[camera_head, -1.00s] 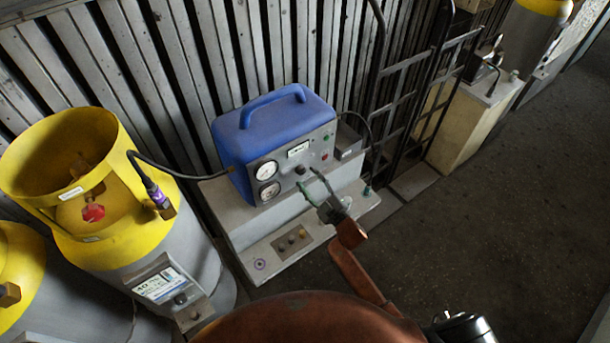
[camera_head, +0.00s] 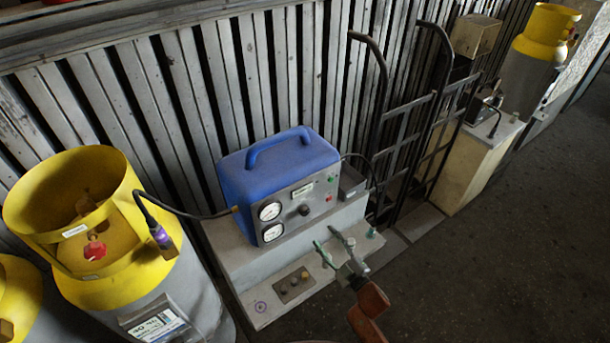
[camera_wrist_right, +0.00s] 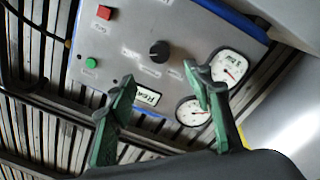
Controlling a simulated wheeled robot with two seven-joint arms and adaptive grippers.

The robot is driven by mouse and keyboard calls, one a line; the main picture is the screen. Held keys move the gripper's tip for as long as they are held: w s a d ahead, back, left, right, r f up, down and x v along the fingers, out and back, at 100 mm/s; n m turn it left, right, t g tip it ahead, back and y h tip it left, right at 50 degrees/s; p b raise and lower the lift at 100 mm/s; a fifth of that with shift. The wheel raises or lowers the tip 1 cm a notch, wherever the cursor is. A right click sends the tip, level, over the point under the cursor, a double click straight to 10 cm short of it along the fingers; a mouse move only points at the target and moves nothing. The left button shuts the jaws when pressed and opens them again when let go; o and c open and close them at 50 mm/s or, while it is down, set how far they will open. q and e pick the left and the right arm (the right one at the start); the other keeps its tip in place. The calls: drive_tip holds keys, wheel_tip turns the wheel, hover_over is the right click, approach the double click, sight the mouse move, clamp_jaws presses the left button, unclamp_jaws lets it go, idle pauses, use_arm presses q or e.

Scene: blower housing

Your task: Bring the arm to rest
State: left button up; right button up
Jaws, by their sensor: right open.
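My right gripper (camera_head: 334,249) is open and empty in the head view, in front of the lower step of the grey stand, with its orange-brown arm link (camera_head: 368,300) below it. In the right wrist view its two green fingers (camera_wrist_right: 165,105) stand apart, with the blue unit's grey panel (camera_wrist_right: 135,45) beyond them. The panel carries a black knob, two dials, a small display and red and green buttons. The blue unit (camera_head: 280,168) sits on the stand (camera_head: 225,238). My left gripper is not in view.
A yellow-topped grey cylinder (camera_head: 140,270) stands at the left, with a hose toward the blue unit. A black hand truck (camera_head: 405,140) leans by the slatted wall. A beige box (camera_head: 470,165) and another cylinder (camera_head: 525,75) stand farther right. Dark floor (camera_head: 500,270) at right is clear.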

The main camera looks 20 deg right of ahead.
drive_tip(key=s+d+f+m+g+h, duration=0.25)
drive_tip(key=s+f, duration=0.35)
drive_tip(key=f, duration=0.7)
drive_tip(key=s+d+f+m+g+h+b, duration=0.1)
drive_tip(key=s+d+f+m+g, duration=0.3)
drive_tip(key=f, duration=0.8)
drive_tip(key=s+d+f+n+g+h, duration=0.1)
drive_tip(key=s+d+f, duration=0.1)
drive_tip(key=s+f, duration=0.8)
drive_tip(key=s+f+m+g, duration=0.1)
drive_tip(key=s+f+g, duration=0.2)
drive_tip(key=s+f, duration=0.4)
drive_tip(key=s+d+f+m+g+h, duration=0.1)
drive_tip(key=s+f, duration=0.7)
drive_tip(key=s, duration=0.8)
drive_tip(key=s+d+f+m+g, duration=0.1)
drive_tip(key=s+f+m+g, duration=0.1)
drive_tip(key=s+f+g, duration=0.3)
drive_tip(key=s+f, duration=0.3)
drive_tip(key=s, duration=0.3)
drive_tip(key=shift+s+m+b, duration=0.35)
drive_tip(key=shift+s+b, duration=0.05)
drive_tip(key=shift+d+h, duration=0.1)
drive_tip(key=shift+h, duration=0.15)
